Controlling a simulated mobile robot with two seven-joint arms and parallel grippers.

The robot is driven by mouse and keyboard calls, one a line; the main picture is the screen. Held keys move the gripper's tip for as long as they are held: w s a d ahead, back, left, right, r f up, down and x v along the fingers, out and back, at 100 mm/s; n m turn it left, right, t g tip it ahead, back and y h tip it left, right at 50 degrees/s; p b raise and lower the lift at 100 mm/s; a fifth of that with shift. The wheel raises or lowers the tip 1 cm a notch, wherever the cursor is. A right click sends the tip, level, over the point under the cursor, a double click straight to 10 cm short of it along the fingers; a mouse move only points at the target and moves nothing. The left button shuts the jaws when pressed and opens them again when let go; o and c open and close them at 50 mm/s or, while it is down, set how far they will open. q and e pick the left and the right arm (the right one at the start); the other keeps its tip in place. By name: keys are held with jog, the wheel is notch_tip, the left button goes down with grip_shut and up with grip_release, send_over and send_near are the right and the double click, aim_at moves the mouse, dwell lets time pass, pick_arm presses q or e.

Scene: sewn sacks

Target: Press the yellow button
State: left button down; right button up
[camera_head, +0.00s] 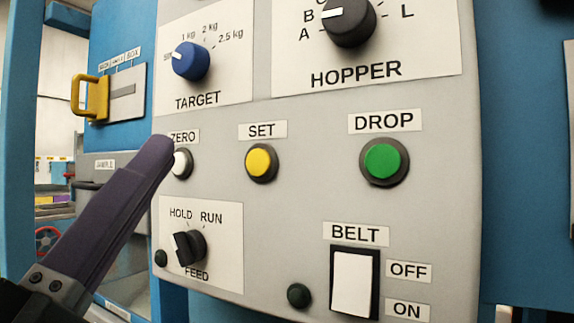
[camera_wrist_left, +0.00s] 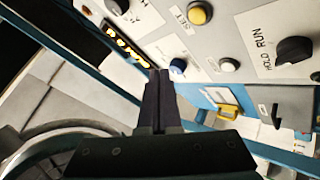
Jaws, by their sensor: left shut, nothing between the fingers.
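The yellow button (camera_head: 259,162) sits on the grey control panel under the SET label, between the white ZERO button (camera_head: 183,163) and the green DROP button (camera_head: 383,161). The yellow button also shows at the top of the left wrist view (camera_wrist_left: 200,14). My left gripper (camera_head: 160,150) is shut and empty, its dark fingers pointing up and right. In the head view its tip overlaps the edge of the ZERO button, left of the yellow button. In the left wrist view the shut fingertips (camera_wrist_left: 159,73) appear beside the blue knob, apart from the yellow button. My right gripper is not in view.
Above the buttons are the blue TARGET knob (camera_head: 192,61) and black HOPPER knob (camera_head: 348,20). Below are the FEED knob (camera_head: 189,246) and the white BELT rocker (camera_head: 353,284). A yellow handle (camera_head: 95,97) juts out at left. The panel face around the yellow button is clear.

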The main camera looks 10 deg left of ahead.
pick_arm(q)
jog(key=shift+w, duration=0.1)
jog(key=b, duration=0.3)
send_near(257, 150)
jog(key=shift+w+r, duration=0.5)
jog(key=shift+r, duration=0.3)
jog(key=shift+w+r, duration=0.45)
jog(key=shift+r, duration=0.3)
jog(key=shift+w+r, duration=0.5)
jog(key=shift+r, duration=0.3)
jog(key=shift+w+d, duration=0.15)
jog(key=shift+w, duration=0.25)
jog(key=shift+w+d+b, duration=0.15)
jog(key=shift+w+b, duration=0.2)
jog(key=shift+w, duration=0.05)
dwell(0.6)
jog(key=shift+s, duration=0.15)
jog(key=shift+s+a+p, duration=0.25)
jog(key=shift+s+p, duration=0.25)
jog(key=shift+s, duration=0.15)
